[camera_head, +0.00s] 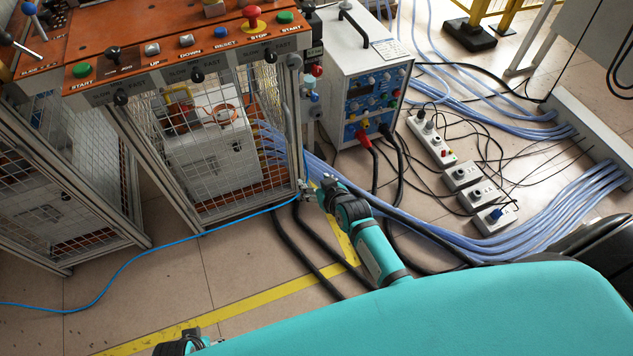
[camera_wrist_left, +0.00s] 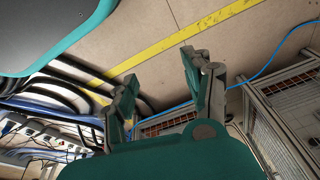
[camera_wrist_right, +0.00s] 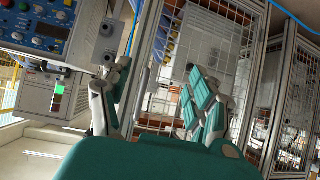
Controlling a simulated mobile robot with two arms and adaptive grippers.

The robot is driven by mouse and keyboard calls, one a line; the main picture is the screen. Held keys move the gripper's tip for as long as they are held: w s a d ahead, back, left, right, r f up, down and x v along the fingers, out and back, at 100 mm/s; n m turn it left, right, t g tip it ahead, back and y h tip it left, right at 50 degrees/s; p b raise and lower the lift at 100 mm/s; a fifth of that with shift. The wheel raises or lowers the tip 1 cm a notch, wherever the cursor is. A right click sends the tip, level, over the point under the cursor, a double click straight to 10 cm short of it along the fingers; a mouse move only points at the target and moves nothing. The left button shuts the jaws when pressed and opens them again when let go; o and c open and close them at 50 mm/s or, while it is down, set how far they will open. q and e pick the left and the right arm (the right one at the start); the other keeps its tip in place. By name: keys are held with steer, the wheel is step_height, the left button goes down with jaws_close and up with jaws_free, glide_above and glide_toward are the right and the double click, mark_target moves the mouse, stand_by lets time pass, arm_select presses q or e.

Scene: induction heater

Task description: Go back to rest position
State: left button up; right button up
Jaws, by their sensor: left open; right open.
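My right gripper (camera_head: 306,191) is in the middle of the head view, close to the front right post of the caged heater cabinet (camera_head: 299,130). I cannot tell whether it touches the post. In the right wrist view, its fingers (camera_wrist_right: 156,72) are apart with nothing between them, and the cage mesh is behind. My left gripper (camera_head: 180,343) shows only partly at the bottom left of the head view, low over the floor. In the left wrist view, its fingers (camera_wrist_left: 160,72) are spread and empty, with bare floor and a yellow line behind.
An orange control panel (camera_head: 185,50) with buttons tops the cabinet. A blue-faced power unit (camera_head: 365,85) stands right of it. Black and blue cables and power strips (camera_head: 432,137) cover the floor at right. A thin blue cable (camera_head: 130,262) crosses the floor.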

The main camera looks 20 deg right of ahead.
steer(key=s+f+g+p, duration=0.35)
steer(key=s+f, duration=0.35)
steer(key=s, duration=0.3)
steer(key=s+f+g+p, duration=0.2)
steer(key=s+f+p, duration=0.3)
steer(key=s, duration=0.5)
arm_select(q)
steer(key=s+a+f+p, duration=0.1)
steer(key=s+f, duration=0.3)
steer(key=s, duration=0.5)
steer(key=s+a+f+g+p, duration=0.1)
steer(key=s+a+f+p, duration=0.1)
steer(key=s, duration=0.7)
steer(key=shift+s+f+g+p, duration=0.2)
steer(key=shift+f+g+p, duration=0.1)
steer(key=shift+f+p, duration=0.5)
arm_select(e)
steer(key=s+d+f+g, duration=0.2)
steer(key=s, duration=1.1)
steer(key=s+d+f+n+g+h, duration=0.1)
steer(key=s+d+f+g, duration=0.1)
steer(key=s, duration=1.1)
steer(key=shift+f+g, duration=0.35)
steer(key=shift+f, duration=0.35)
